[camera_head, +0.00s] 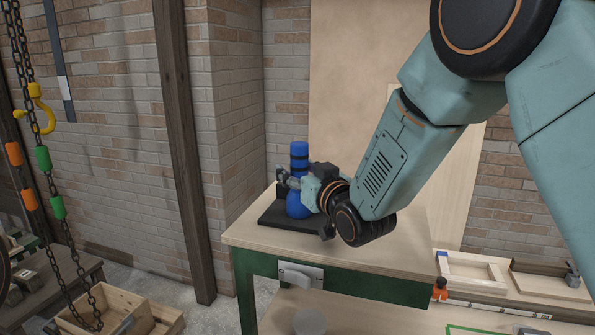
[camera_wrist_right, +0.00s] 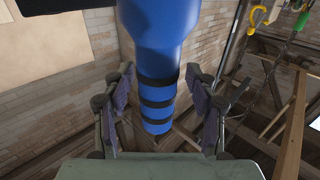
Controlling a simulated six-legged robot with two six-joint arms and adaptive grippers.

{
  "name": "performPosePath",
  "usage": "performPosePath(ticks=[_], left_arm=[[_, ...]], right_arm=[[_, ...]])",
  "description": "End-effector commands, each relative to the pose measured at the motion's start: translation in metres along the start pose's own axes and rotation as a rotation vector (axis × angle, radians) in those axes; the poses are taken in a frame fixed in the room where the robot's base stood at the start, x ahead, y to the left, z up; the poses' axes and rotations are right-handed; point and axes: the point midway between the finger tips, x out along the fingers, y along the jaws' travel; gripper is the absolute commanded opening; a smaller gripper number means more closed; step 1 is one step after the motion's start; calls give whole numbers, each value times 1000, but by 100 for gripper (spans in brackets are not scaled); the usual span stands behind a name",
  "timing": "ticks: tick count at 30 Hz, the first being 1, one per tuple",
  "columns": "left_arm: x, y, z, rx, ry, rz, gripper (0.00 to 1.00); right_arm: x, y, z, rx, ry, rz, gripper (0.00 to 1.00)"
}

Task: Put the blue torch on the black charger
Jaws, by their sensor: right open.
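The blue torch (camera_head: 299,150) stands upright, its wide end down, on the black charger (camera_head: 271,219) on the tabletop. Black bands ring its narrower part. My right gripper (camera_head: 293,183) is at the torch's middle, and its fingers hide part of it. In the right wrist view the torch (camera_wrist_right: 150,50) runs between the two spread fingers of my right gripper (camera_wrist_right: 160,105), with gaps on both sides. The gripper is open around the torch. A black part at the top left of that view may be the charger (camera_wrist_right: 50,5). My left gripper is not in view.
The light wooden tabletop (camera_head: 375,262) on a green frame has clear room in front of the charger. A lower shelf bears a grey round object (camera_head: 310,322). Chains with a yellow hook (camera_head: 42,112) hang at left, above a wooden crate (camera_head: 125,305). A brick wall stands behind.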

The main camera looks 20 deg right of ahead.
Motion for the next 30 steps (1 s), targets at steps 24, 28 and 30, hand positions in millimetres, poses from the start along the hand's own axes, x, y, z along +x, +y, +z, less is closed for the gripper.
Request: performPosePath(ticks=[24,28,30], left_arm=[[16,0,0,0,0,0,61],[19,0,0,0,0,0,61],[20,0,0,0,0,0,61]], right_arm=[[-82,1,-1,4,0,2,58],[-101,1,-2,4,1,3,58],[-109,1,-2,4,0,2,58]])
